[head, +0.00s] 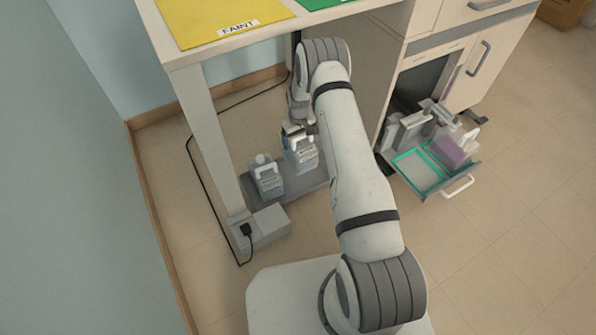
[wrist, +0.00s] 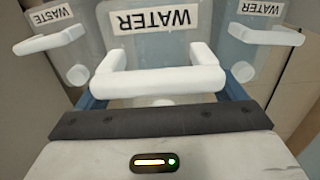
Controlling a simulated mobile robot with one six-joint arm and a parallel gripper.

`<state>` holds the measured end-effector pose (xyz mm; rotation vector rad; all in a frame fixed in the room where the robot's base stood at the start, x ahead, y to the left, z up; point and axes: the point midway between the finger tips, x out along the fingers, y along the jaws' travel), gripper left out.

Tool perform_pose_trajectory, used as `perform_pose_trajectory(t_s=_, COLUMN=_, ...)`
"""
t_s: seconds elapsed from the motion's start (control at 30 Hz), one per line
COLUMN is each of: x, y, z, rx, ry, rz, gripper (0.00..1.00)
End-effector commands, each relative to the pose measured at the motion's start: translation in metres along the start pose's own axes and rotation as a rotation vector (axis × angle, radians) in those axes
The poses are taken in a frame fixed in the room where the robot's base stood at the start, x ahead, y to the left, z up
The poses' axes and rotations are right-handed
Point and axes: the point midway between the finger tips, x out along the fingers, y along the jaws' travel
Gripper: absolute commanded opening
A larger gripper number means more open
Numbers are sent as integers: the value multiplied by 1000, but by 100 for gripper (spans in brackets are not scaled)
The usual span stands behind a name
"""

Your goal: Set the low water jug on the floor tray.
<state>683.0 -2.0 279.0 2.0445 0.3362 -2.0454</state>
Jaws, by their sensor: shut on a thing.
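My gripper (head: 297,130) is shut on the handle of a water jug (head: 303,154), a pale jug with a white handle. In the wrist view this jug (wrist: 160,45) is in the middle, its WATER label upside down. The grey floor tray (head: 298,187) lies under the bench. The held jug is over or on it; I cannot tell if its base touches. Another jug (head: 268,180) stands at the tray's left end. The wrist view shows a WASTE jug (wrist: 58,40) on the left and a second WATER jug (wrist: 257,45) on the right. My arm hides the tray's right part.
A bench leg (head: 208,140) and a grey socket box (head: 268,226) with a black cable stand left of the tray. The benchtop with a yellow mat (head: 205,18) is above. An open drawer (head: 460,180) with several items juts out at right.

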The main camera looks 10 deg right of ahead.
Motion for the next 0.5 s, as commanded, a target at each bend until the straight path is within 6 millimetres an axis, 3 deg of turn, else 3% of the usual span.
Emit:
perform_pose_trajectory(t_s=0.33, x=55, y=4, z=1, rx=7, ry=1, rz=-1, gripper=41)
perform_pose_trajectory(t_s=0.5, x=70, y=4, z=1, rx=7, ry=1, rz=-1, gripper=41)
